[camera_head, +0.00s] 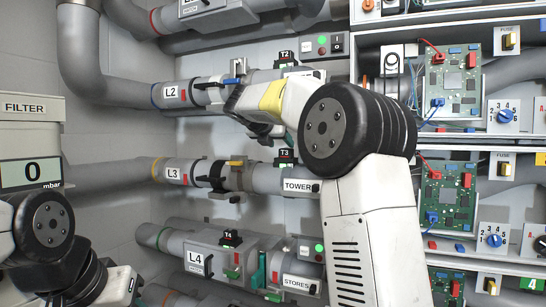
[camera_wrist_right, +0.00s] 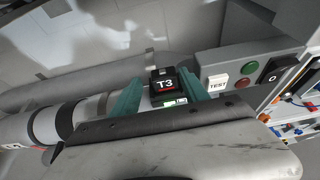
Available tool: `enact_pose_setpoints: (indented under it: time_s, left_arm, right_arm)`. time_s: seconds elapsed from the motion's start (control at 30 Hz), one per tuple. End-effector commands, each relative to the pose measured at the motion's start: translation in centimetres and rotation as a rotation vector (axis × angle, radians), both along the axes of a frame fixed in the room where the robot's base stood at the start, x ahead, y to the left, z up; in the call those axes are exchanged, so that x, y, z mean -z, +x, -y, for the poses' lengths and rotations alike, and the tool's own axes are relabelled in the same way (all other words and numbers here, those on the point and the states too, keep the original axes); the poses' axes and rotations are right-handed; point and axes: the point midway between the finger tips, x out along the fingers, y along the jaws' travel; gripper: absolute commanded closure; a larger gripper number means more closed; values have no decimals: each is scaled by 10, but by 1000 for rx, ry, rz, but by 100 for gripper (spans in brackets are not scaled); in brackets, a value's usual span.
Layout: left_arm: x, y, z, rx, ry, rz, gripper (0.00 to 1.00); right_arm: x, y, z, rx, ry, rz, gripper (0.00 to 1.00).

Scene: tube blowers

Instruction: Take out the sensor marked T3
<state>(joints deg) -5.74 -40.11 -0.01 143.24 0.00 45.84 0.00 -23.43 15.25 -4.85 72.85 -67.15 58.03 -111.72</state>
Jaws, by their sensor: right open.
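The sensor marked T3 is a small black block with a white label. In the head view the T3 sensor (camera_head: 286,158) sits on top of the grey L3 pipe, below my right gripper. In the right wrist view the T3 sensor (camera_wrist_right: 165,84) stands between the two teal fingers. A small green light shows at its base. My right gripper (camera_wrist_right: 160,94) is open, with one finger on each side of the sensor; I cannot tell whether they touch it. In the head view my right gripper (camera_head: 270,130) is partly hidden by my arm. My left gripper's fingers do not show.
Sensor T2 (camera_head: 286,57) is on the pipe above and sensor T4 (camera_head: 231,238) on the one below. A yellow-handled valve (camera_head: 236,163) is left of T3. The TEST button (camera_wrist_right: 217,83) and a panel of switches are to its right. Circuit boards (camera_head: 447,195) fill the right-hand shelves.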

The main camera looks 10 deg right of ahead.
Motion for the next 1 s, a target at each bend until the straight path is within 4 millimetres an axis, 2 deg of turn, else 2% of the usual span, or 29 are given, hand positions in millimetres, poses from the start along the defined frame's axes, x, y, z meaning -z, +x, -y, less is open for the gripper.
enact_pose_setpoints:
  time_s: [0.43, 0.67, 0.7, 0.77, 0.93, 0.97, 1.0]
  left_arm:
    - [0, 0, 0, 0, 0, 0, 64]
    - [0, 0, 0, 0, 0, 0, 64]
    - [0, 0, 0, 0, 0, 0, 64]
    - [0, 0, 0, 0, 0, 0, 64]
    - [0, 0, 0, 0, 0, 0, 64]
    - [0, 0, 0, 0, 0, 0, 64]
    - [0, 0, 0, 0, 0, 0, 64]
  right_arm:
    - [25, 38, 31, 2, 4, 0, 47]
    - [26, 41, 32, 0, 4, 2, 47]
    - [26, 41, 32, 0, 4, 2, 49]
    - [26, 41, 32, 0, 4, 2, 61]
    - [26, 41, 32, 0, 5, 2, 94]
    - [26, 41, 32, 0, 4, 2, 99]
    - [25, 41, 32, 0, 4, 3, 100]
